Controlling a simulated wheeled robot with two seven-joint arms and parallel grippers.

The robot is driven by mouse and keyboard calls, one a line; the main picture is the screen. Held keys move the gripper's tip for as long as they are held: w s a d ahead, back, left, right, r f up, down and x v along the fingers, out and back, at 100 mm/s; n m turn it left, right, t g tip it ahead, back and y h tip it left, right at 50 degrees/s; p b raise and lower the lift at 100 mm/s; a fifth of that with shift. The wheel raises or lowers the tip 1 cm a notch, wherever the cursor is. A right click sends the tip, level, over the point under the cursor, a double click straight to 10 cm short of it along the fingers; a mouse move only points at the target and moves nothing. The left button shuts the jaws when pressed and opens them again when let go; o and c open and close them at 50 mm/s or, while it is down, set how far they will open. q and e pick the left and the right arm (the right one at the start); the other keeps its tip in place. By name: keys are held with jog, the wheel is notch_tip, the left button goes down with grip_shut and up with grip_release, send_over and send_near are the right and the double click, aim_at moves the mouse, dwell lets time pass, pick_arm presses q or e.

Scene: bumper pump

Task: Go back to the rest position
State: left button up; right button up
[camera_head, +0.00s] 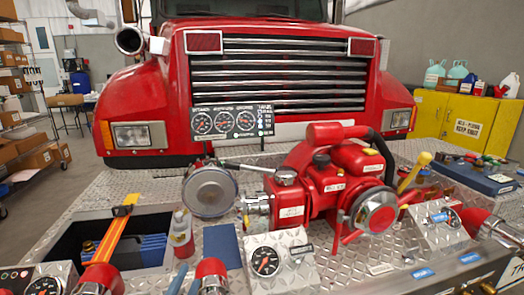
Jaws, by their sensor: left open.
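My left gripper (185,277) appears at the bottom edge, left of centre, as two slim blue-grey fingers standing apart. It is open, with nothing seen between the fingers; its arm is cut off by the frame. It is in front of the diamond-plate deck (335,262), near a red-capped chrome fitting (210,272). My right gripper is not seen. A red pump (325,180) with a chrome round outlet stands on the deck, to the right of the gripper.
An open compartment (66,246) holds blue items, with an orange bar (106,242) across it. A red-and-white bottle (181,238), a gauge panel (268,262) and a round metal cap (210,191) are close by. The red truck (160,90) fills the back. A yellow cabinet (455,118) stands right.

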pick_arm(q)
jog(key=s+f+n+g, duration=0.65)
jog(key=s+f, duration=0.25)
jog(key=s, duration=0.3)
jog(key=s+f+n+g, duration=0.5)
jog(key=s+f+g, duration=0.3)
jog(key=s, duration=0.5)
notch_tip(320, 180, down, 18)
jog(key=s+b, duration=0.1)
jog(key=s+a+f+g+b, duration=0.1)
jog(key=s+a+f, duration=0.1)
jog(key=s+f, duration=1)
jog(key=shift+s+a+m+y, duration=0.35)
jog(key=shift+a+y, duration=0.05)
jog(key=shift+g, duration=0.25)
